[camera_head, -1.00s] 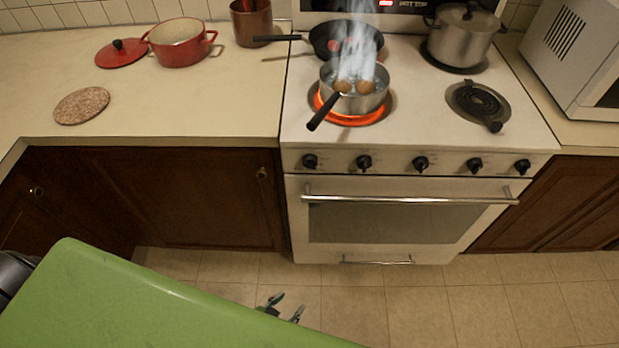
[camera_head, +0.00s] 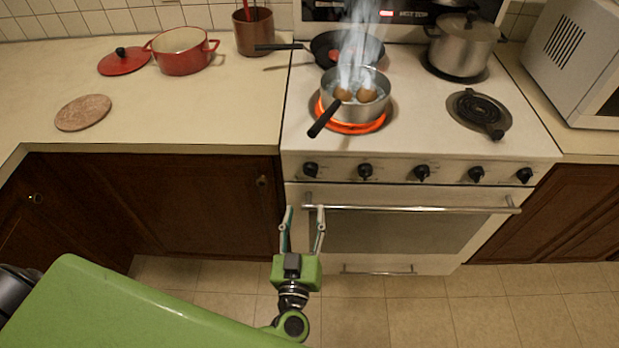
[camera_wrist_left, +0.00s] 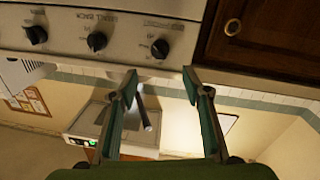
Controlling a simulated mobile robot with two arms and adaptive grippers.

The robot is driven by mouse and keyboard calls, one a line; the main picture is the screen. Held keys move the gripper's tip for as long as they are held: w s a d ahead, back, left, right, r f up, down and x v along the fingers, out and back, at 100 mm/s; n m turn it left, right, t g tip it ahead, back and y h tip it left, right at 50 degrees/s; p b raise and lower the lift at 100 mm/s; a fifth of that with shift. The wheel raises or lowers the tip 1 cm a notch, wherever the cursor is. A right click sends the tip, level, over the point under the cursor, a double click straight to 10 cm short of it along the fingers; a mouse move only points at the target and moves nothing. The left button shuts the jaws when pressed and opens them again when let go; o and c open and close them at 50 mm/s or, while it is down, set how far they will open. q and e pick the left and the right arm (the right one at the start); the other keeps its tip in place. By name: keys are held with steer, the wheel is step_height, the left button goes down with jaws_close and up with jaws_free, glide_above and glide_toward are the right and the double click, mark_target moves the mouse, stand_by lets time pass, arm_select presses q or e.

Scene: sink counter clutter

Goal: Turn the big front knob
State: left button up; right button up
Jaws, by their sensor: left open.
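A row of several black knobs runs along the stove's front panel (camera_head: 394,184). The leftmost knob (camera_head: 310,170) also shows in the left wrist view (camera_wrist_left: 160,48), with two others, one of them the middle one there (camera_wrist_left: 97,41). The panel labels are too small or blurred to tell which is the big front knob. My left gripper (camera_head: 305,209) is open and empty, fingers pointing up at the panel, below the leftmost knob and apart from it. In the left wrist view its fingertips (camera_wrist_left: 160,72) lie just below that knob. My right gripper is not in view.
The oven handle (camera_head: 410,208) runs just right of my left fingers. A steaming pot with eggs (camera_head: 347,106) sits on a glowing burner, its black handle toward the front. A dark pan (camera_head: 335,45) and lidded pot (camera_head: 465,45) stand behind. Cabinet doors (camera_head: 190,200) are at left.

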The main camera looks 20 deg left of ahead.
mark_target(310, 176)
arm_select(q)
steer(key=x, duration=1.1)
steer(key=shift+w+p, duration=0.3)
steer(key=shift+w, duration=0.1)
steer(key=shift+c, duration=0.3)
steer(key=c, duration=1)
